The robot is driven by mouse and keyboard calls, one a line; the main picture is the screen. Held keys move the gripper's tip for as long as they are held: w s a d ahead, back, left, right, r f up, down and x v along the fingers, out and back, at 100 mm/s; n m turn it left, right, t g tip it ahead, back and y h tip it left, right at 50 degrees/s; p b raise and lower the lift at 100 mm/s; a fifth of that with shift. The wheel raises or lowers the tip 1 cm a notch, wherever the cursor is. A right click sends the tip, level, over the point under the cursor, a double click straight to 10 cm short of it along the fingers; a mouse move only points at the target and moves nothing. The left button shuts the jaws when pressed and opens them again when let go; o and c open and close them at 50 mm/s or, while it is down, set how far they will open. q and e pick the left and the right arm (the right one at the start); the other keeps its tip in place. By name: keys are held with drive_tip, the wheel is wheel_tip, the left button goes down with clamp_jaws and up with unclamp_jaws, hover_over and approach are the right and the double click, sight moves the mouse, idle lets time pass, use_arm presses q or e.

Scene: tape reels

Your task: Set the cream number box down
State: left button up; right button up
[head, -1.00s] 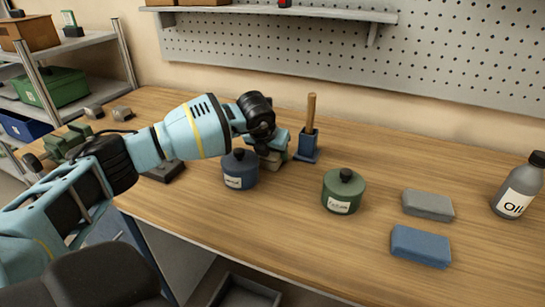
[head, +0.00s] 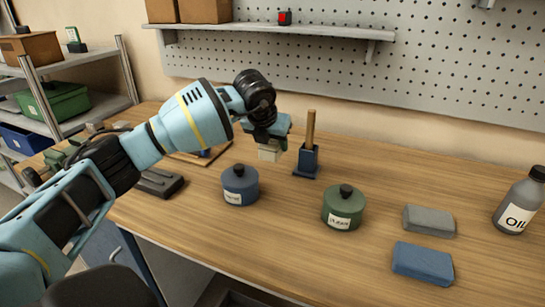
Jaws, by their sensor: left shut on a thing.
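The cream number box (head: 270,153) is a small pale block in the middle of the head view. My left gripper (head: 269,141) comes in from the left and is shut on it from above, covering its top. The box appears to hang above the wooden bench (head: 295,225), behind the blue tin (head: 240,186) and left of the blue holder (head: 307,162). I see no number on the side that shows. My right gripper is not in view.
The blue holder carries an upright wooden handle. A green tin (head: 343,208), a grey block (head: 429,220), a blue block (head: 422,262) and an oil bottle (head: 518,205) stand to the right. A flat board (head: 206,156) lies behind my left arm.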

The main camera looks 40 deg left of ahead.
use_arm(q)
drive_tip(key=shift+r, duration=0.9)
